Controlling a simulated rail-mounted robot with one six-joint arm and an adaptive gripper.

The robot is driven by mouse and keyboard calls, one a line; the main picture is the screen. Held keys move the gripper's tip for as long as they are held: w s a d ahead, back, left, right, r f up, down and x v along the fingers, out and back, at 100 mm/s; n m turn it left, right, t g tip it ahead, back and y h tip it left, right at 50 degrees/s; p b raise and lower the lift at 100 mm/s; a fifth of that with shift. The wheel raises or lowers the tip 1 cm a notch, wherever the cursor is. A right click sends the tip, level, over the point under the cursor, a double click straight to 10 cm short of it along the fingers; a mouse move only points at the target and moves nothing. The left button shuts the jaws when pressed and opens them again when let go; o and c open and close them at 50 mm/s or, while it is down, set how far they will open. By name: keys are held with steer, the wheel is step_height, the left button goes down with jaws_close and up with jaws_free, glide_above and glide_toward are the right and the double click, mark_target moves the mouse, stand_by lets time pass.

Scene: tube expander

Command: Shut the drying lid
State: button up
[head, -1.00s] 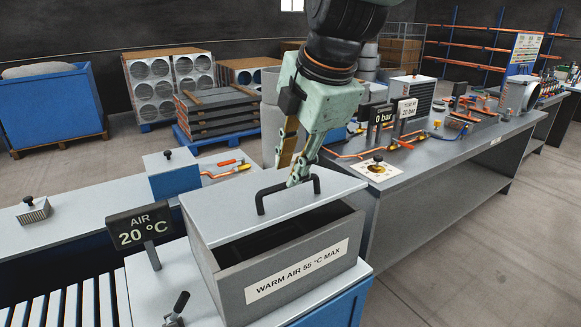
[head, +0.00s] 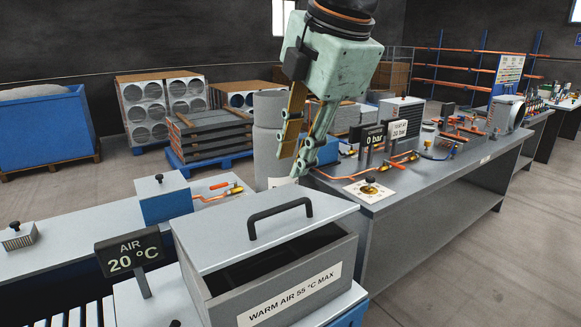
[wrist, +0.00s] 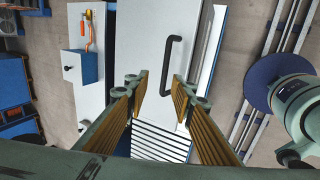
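The drying lid (head: 225,237) is a light grey plate on the grey box labelled "WARM AIR 55 °C MAX" (head: 225,306). It covers the rear part, and a dark gap (head: 285,262) shows along the front of the box. Its black bar handle (head: 280,208) stands on top. My gripper (head: 292,162) hangs above and behind the handle, apart from it, with its fingers pointing down. In the wrist view my gripper (wrist: 161,86) is open and empty, its fingers spread, with the handle (wrist: 171,65) and lid (wrist: 140,45) below.
An "AIR 20 °C" sign (head: 129,253) stands close left of the box. A blue box with a grey top (head: 165,200) and orange tools lie behind left. A grey workbench (head: 420,190) with pipe fittings and signs runs along the right. The space above the lid is clear.

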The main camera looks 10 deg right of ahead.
steer(key=shift+s+d+r, duration=0.1)
steer(key=shift+s+r, duration=0.1)
steer(key=shift+r, duration=0.3)
steer(key=shift+w, duration=0.1)
steer(key=c, duration=0.8)
steer(key=shift+w+m+p, duration=0.1)
steer(key=shift+m+p, duration=0.2)
steer(key=shift+p, duration=0.15)
steer(key=w+d+f+m+g+h+p, duration=0.2)
steer(key=w+m+g+p, duration=0.4)
steer(key=m+p, duration=1.1)
steer(key=shift+w+d+h+p, duration=0.5)
steer(key=shift+d+h+p, duration=0.2)
steer(key=shift+p, duration=1.8)
steer(key=shift+f, duration=0.15)
